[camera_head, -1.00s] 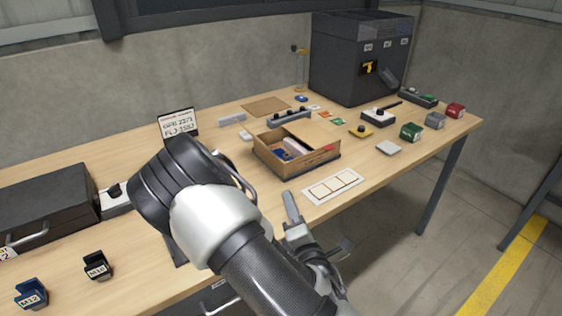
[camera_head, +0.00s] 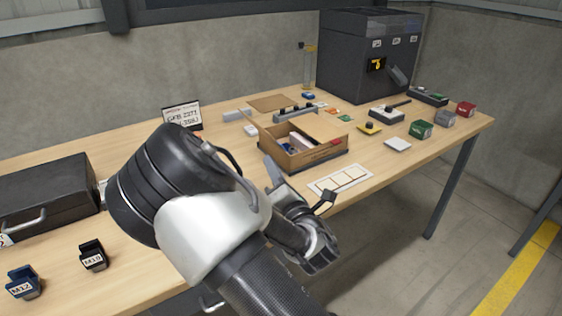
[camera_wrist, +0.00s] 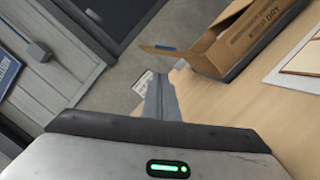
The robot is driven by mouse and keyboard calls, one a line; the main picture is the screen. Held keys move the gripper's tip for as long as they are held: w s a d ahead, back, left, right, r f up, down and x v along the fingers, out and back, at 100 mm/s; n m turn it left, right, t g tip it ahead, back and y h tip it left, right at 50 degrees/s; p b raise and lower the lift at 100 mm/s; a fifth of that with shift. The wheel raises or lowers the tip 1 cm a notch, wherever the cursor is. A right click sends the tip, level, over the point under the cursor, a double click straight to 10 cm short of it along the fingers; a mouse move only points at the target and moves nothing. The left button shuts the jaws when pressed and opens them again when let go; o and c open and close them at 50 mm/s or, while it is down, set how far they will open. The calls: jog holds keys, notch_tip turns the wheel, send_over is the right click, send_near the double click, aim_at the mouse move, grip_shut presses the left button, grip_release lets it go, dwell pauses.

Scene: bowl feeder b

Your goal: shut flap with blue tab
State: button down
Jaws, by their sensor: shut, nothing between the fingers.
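An open cardboard box (camera_head: 318,157) stands on the bench, with dark and pale items inside. In the wrist view the box (camera_wrist: 250,38) shows printed lettering on its wall. A flap (camera_wrist: 185,53) sticks outward from its edge, open, with a blue tab (camera_wrist: 165,48) on it. I cannot make out the blue tab in the head view. My gripper (camera_head: 269,164) is at the near left corner of the box, fingers together and empty. In the wrist view my gripper (camera_wrist: 157,80) points up just below the flap; I cannot tell whether it touches.
A white card with squares (camera_head: 340,180) lies in front of the box. A bar with black knobs (camera_head: 300,111) is behind it. A dark feeder (camera_head: 365,60) stands at the back right. A black case (camera_head: 45,195) is at the left. Bench between case and box is partly hidden by my arm.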

jog(key=shift+w+d+r, duration=0.3)
jog(key=shift+d+r, duration=0.15)
jog(key=shift+d, duration=0.15)
jog(key=shift+w+d+r, duration=0.3)
jog(key=shift+d+r, duration=0.15)
jog(key=shift+d, duration=0.15)
jog(key=shift+w+r+m, duration=0.15)
jog(key=shift+r+m, duration=0.05)
jog(key=shift+m, duration=0.1)
